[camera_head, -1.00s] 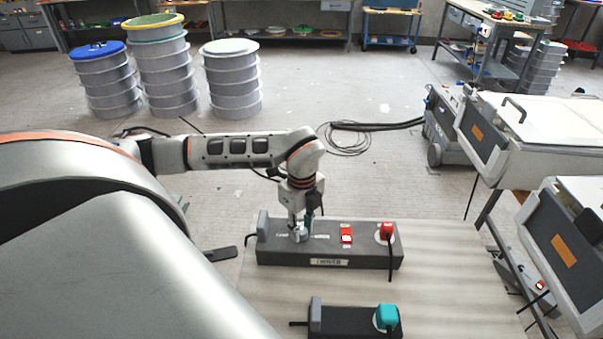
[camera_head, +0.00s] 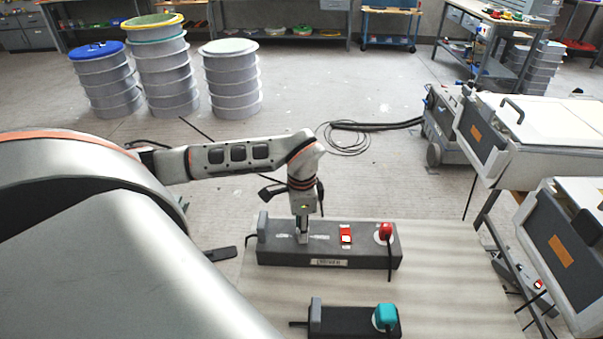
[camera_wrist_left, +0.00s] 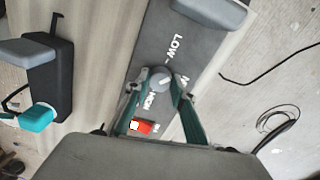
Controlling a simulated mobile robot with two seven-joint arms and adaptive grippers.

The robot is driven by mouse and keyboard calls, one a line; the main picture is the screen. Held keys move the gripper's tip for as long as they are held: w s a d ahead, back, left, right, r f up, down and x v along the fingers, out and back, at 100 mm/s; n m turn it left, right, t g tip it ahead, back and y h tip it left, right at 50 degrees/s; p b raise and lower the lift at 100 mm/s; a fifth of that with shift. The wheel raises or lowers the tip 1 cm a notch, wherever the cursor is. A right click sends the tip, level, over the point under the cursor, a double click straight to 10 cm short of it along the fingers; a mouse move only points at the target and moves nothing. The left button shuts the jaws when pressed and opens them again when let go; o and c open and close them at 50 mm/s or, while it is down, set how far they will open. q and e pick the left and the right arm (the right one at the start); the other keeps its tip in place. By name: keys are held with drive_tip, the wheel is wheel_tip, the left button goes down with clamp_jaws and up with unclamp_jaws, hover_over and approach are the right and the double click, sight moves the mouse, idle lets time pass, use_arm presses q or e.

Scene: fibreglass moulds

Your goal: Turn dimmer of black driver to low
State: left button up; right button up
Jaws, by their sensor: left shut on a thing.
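A dark grey driver box (camera_head: 330,253) lies on the pale table, with a label on its front. My left gripper (camera_head: 302,238) points down at the left half of its top. In the left wrist view the fingers (camera_wrist_left: 160,88) are shut on the round grey dimmer knob (camera_wrist_left: 160,77), one on each side. A short white line shows on the knob; I cannot tell exactly which mark it meets. The word LOW (camera_wrist_left: 174,49) is printed above the knob and HIGH (camera_wrist_left: 149,100) below it. My right gripper is not in view.
A red switch (camera_head: 346,235) and a red plug (camera_head: 386,231) are on the same box. A smaller black box (camera_head: 350,323) with a teal plug (camera_head: 386,317) lies nearer. Grey machines (camera_head: 540,130) stand on the right. Cables (camera_head: 350,135) lie on the floor behind.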

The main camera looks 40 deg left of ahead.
use_arm(q)
drive_tip(key=n, duration=0.2)
drive_tip(key=shift+n, duration=0.4)
drive_tip(key=shift+f+n+b, duration=0.2)
drive_tip(key=shift+n+b, duration=0.3)
drive_tip(key=shift+n, duration=0.3)
drive_tip(key=n+b, duration=0.1)
drive_tip(key=b, duration=0.1)
drive_tip(key=n+b, duration=0.1)
drive_tip(key=b, duration=0.2)
drive_tip(key=shift+f, duration=0.25)
drive_tip(key=shift+s+n+b, duration=0.1)
drive_tip(key=shift+n+b, duration=0.2)
drive_tip(key=shift+b, duration=0.2)
drive_tip(key=shift+r+n+b, duration=0.15)
drive_tip(key=shift+n+b, duration=0.25)
drive_tip(key=shift+b, duration=0.65)
drive_tip(key=shift+r, duration=0.15)
drive_tip(key=shift+b, duration=0.3)
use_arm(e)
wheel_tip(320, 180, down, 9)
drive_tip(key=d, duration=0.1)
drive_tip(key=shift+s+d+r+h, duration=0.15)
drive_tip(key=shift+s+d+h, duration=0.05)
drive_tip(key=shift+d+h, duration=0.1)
use_arm(q)
drive_tip(key=shift+r, duration=0.1)
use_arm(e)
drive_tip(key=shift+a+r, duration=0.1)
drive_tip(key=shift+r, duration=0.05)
